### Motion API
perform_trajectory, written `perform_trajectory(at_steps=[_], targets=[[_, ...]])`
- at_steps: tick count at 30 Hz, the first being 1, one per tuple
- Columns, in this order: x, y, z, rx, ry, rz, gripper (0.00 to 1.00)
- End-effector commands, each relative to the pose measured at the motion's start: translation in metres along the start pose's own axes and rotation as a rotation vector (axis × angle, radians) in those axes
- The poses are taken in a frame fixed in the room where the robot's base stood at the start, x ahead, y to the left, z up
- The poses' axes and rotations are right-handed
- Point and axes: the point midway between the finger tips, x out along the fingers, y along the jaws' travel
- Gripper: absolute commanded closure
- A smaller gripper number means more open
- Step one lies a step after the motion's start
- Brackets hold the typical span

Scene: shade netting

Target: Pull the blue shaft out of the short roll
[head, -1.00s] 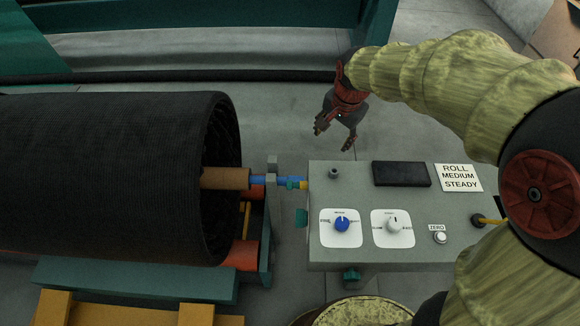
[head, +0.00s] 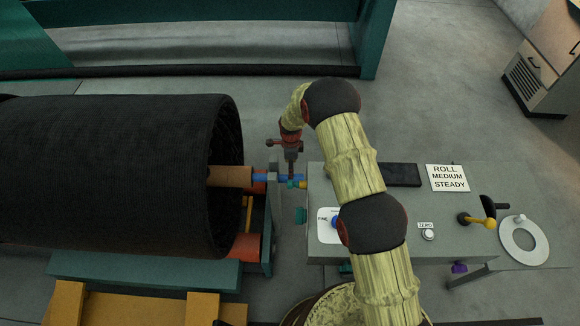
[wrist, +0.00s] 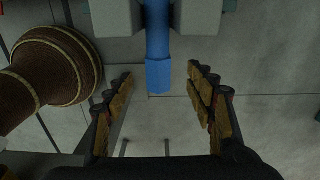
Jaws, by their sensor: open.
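The short roll (head: 120,170) is a thick black netting roll lying at the left in the head view, with a brown core (head: 229,176) jutting from its right end. The blue shaft (head: 262,178) runs on from the core towards the grey control box. My gripper (head: 290,174) is over the shaft's outer end, between the roll and the box. In the wrist view the blue shaft (wrist: 158,70) points in between two grey blocks, its end between my spread fingertips (wrist: 160,82). Both fingers look clear of it; the depth is hard to judge.
The grey control box (head: 320,257) with dials, a black display (head: 403,175) and a label (head: 447,178) stands close right of my gripper. A green cradle (head: 145,271) carries the roll. A grey bracket (head: 273,167) stands by the shaft.

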Motion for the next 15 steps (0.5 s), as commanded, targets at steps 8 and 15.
perform_trajectory(at_steps=[8, 15], targets=[[0.03, 0.003, 0.003, 0.034, 0.003, 0.01, 0.45], [0.066, 0.003, 0.003, 0.032, 0.003, 0.009, 0.45]])
